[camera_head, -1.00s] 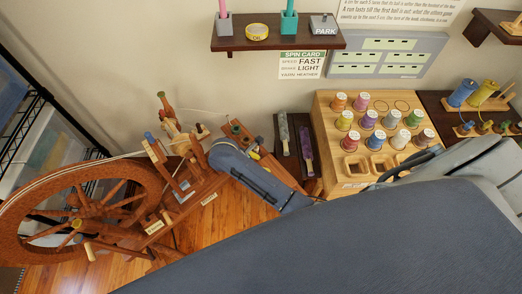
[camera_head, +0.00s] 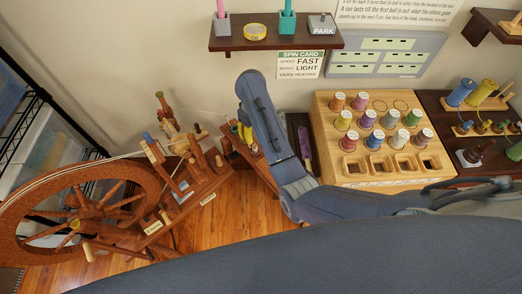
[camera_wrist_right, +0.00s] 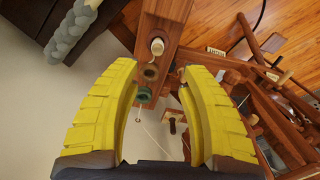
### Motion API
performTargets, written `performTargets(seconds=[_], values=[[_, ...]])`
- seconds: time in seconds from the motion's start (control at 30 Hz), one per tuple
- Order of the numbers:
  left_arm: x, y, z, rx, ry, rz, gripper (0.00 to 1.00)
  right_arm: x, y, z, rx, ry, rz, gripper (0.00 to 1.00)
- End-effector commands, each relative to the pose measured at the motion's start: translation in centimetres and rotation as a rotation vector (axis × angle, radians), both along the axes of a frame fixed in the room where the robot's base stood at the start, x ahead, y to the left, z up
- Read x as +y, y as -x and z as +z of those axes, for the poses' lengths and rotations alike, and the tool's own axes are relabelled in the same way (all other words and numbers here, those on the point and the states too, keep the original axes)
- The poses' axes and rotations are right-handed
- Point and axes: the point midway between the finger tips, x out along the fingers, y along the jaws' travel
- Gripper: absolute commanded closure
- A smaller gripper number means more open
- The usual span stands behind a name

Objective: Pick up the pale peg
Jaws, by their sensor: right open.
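The pale peg (camera_wrist_right: 157,46) is a short, light knob on a reddish-brown wooden rail (camera_wrist_right: 163,30). In the right wrist view it stands in a row with a brown peg (camera_wrist_right: 150,73) and a green peg (camera_wrist_right: 143,95). My right gripper (camera_wrist_right: 160,68) is open, its yellow fingers on either side of the row. The pale peg shows just beyond the fingertips, and no contact is visible. In the head view the right gripper (camera_head: 242,130) is over the rail beside the spinning wheel, partly covered by my arm. I cannot make out the pale peg there. My left gripper is not in view.
The spinning wheel (camera_head: 75,215) stands close at left. A dark tray with a purple braid (camera_head: 304,150) and a wooden rack of thread spools (camera_head: 345,167) are to the right. A wall shelf (camera_head: 272,42) hangs above. A grey braid (camera_wrist_right: 70,30) shows in the wrist view.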

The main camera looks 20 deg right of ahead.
Motion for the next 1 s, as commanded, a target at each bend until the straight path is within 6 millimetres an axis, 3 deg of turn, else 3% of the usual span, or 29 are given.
performTargets(seconds=[0.5, 1.0], values=[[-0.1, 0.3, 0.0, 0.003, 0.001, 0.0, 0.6, 0.0, 0.0, -5.4, 0.004, -0.004, -0.01, 0.57], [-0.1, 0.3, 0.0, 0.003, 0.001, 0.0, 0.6, -0.2, -0.2, -8.2, 0.004, -0.004, -0.011, 0.57]])
